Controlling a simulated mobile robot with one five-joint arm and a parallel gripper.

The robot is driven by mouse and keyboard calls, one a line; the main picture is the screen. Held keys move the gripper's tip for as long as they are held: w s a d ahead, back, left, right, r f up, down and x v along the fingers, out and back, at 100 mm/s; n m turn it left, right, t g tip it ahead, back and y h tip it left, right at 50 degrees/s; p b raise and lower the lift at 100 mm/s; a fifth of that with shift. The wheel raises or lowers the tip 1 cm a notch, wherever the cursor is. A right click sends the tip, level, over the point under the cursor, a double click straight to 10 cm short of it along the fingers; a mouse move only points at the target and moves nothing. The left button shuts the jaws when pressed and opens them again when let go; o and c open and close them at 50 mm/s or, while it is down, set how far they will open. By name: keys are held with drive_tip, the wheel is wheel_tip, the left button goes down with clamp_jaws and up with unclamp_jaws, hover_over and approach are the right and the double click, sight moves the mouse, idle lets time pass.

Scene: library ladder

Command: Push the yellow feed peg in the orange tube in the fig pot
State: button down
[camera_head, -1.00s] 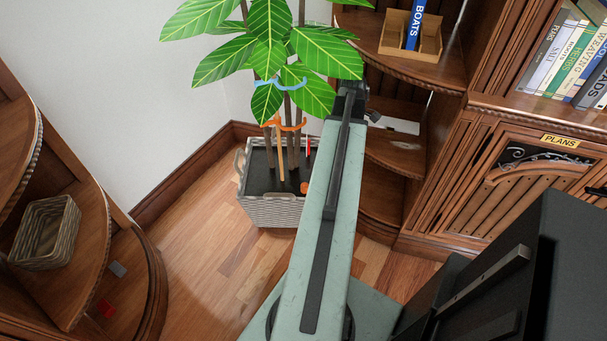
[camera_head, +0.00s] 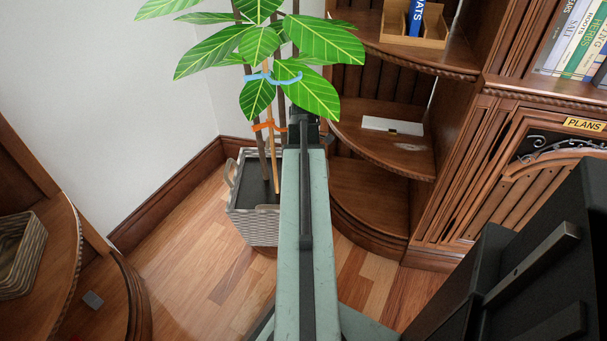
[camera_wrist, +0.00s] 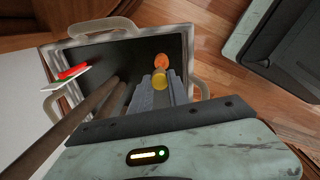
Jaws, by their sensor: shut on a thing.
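The fig pot (camera_head: 253,226) is a grey woven square planter on the floor by the wall corner; its rim and dark soil also show in the wrist view (camera_wrist: 140,36). In the wrist view, the orange tube (camera_wrist: 160,61) stands in the soil beyond my fingertips. The yellow feed peg (camera_wrist: 159,82) lies between the fingers of my gripper (camera_wrist: 160,88), lined up with the tube's near end. My gripper is shut on the peg. How deep the peg sits in the tube cannot be told. In the head view, my arm hides peg, tube and fingers.
Fig stems (camera_wrist: 88,108) rise close to my gripper's left, with leaves (camera_head: 260,43) above. An orange tie (camera_head: 268,126) and a blue tie (camera_head: 270,77) hold them. A white tag with red (camera_wrist: 70,75) is at the pot's left. Curved shelves (camera_head: 375,140) stand close on the right.

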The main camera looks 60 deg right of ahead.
drive_tip(key=f+b, duration=0.3)
drive_tip(key=f, duration=0.1)
drive_tip(key=shift+w+f, duration=0.1)
drive_tip(key=shift+w, duration=0.2)
drive_tip(key=shift+s+f+b, duration=0.1)
drive_tip(key=shift+f+b, duration=0.45)
drive_tip(key=shift+s+r, duration=0.1)
drive_tip(key=shift+a, duration=0.5)
drive_tip(key=shift+w+f+b, duration=0.2)
drive_tip(key=shift+f+b, duration=1.45)
drive_tip(key=shift+f, duration=0.15)
idle(2.5)
drive_tip(key=c, duration=1.2)
unclamp_jaws()
drive_tip(key=o, duration=0.5)
